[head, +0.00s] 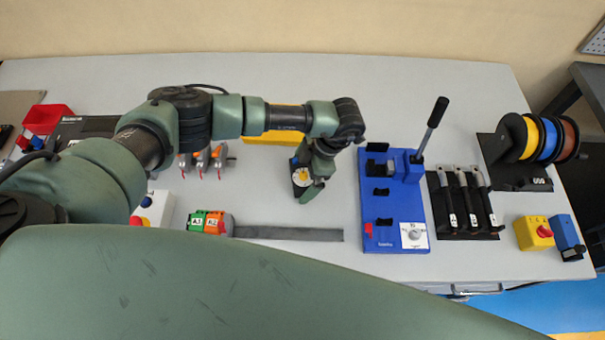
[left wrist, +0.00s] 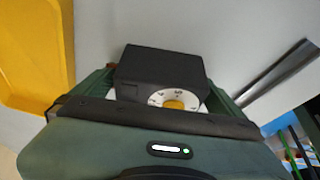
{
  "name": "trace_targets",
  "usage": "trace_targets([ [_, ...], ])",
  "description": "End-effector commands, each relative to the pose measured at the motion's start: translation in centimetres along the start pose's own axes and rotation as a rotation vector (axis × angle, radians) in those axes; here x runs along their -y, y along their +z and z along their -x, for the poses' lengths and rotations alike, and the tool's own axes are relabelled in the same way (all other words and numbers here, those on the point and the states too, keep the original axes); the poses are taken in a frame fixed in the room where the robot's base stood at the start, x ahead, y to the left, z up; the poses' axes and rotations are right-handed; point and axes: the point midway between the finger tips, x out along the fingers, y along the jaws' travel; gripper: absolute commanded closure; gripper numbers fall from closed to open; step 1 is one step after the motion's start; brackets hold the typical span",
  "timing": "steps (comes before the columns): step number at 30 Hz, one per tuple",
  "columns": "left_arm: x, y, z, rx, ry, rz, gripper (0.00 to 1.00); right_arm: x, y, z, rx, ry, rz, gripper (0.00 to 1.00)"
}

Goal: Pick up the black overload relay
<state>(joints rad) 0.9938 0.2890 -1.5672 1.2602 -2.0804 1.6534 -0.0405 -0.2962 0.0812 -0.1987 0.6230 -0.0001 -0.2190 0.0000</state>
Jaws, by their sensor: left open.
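The black overload relay (left wrist: 160,66) is a dark box with a white dial and a yellow knob. In the left wrist view it stands between the two green fingers of my left gripper (left wrist: 162,95), which is open. In the head view the relay (head: 298,184) shows partly beside my left gripper (head: 309,180), which points down at the table. The relay's far side is hidden by the gripper. I cannot tell whether either finger touches it. My right gripper is not in view.
A yellow tray (left wrist: 32,55) lies left of the relay in the wrist view. A grey bar (head: 290,234) lies nearer me. The blue bender (head: 378,212) stands to the right, with black-handled tools (head: 462,215) and wire spools (head: 540,138) beyond. Terminal blocks (head: 208,222) are at left.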

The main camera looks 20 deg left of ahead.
Motion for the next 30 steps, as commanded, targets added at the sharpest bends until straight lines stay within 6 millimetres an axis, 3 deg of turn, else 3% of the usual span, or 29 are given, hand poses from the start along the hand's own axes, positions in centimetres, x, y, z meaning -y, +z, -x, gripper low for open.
trace_targets([
  [1,0.0,0.0,0.0,0.000,0.000,0.000,0.00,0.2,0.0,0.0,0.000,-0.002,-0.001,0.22],
  [6,0.0,0.0,0.0,0.000,0.000,0.000,0.47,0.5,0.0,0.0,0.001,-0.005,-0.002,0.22],
  [9,0.0,0.0,0.1,0.001,0.001,0.000,0.70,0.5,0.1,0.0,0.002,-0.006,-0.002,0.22],
  [17,-0.1,0.0,0.2,0.001,0.001,0.001,0.70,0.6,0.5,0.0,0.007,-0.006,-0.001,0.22],
  [22,-0.1,-0.4,1.3,0.003,0.002,0.001,0.70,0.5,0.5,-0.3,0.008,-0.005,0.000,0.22],
  [26,-0.2,-1.3,3.4,0.005,0.005,0.000,0.70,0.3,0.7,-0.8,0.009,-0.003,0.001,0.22],
  [30,-0.2,-2.7,6.9,0.006,0.007,0.001,0.70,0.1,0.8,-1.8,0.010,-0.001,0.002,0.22],
])
